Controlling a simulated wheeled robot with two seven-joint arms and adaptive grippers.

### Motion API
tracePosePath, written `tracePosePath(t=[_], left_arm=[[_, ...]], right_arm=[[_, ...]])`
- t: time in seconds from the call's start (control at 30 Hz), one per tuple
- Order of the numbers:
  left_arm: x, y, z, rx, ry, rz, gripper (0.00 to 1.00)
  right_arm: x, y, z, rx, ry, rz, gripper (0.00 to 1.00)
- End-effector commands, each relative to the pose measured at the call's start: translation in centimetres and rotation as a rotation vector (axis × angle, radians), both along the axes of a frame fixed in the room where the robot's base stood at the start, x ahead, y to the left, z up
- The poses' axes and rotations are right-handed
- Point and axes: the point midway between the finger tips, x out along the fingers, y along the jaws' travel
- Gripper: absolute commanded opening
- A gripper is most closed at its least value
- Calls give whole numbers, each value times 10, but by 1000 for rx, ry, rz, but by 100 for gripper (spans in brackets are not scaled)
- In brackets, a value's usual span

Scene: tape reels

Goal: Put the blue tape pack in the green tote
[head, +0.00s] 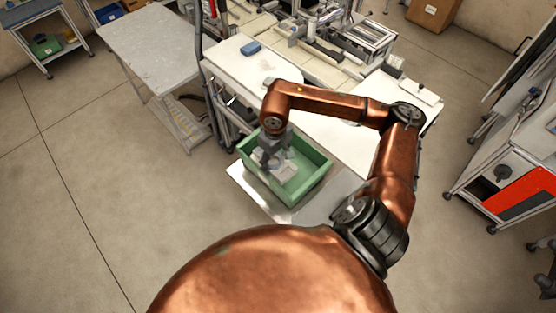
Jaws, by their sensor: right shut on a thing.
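A small blue pack (250,48) lies on the white worktop at the top centre, well apart from my gripper. The green tote (312,187) stands on a pale low surface in the middle of the view. Several pale grey and white items (286,172) show inside it. My right gripper (270,162) points down into the tote's left part. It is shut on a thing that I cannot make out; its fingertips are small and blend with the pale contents. My left gripper is out of view.
The white worktop (232,66) with machinery stands behind the tote. A grey table (150,45) is at the upper left. A cabinet with a red panel (515,190) is at the right. The floor at the left is clear.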

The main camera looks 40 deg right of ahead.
Motion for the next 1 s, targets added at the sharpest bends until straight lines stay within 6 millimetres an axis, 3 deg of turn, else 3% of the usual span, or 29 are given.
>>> tracePosePath(t=[0.03,0.3,0.33,0.4,0.83,1.0], left_arm=[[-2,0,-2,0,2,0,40],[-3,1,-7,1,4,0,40],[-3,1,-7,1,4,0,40],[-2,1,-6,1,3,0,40],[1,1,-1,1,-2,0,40],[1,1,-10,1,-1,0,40]], right_arm=[[-6,-6,-14,-18,22,-7,29],[-7,-7,-18,-21,26,-9,40],[-7,-7,-18,-21,26,-10,71],[-7,-7,-16,-20,26,-9,75],[-5,-4,-9,-15,19,-5,75],[-3,-4,14,-15,13,-5,75]])
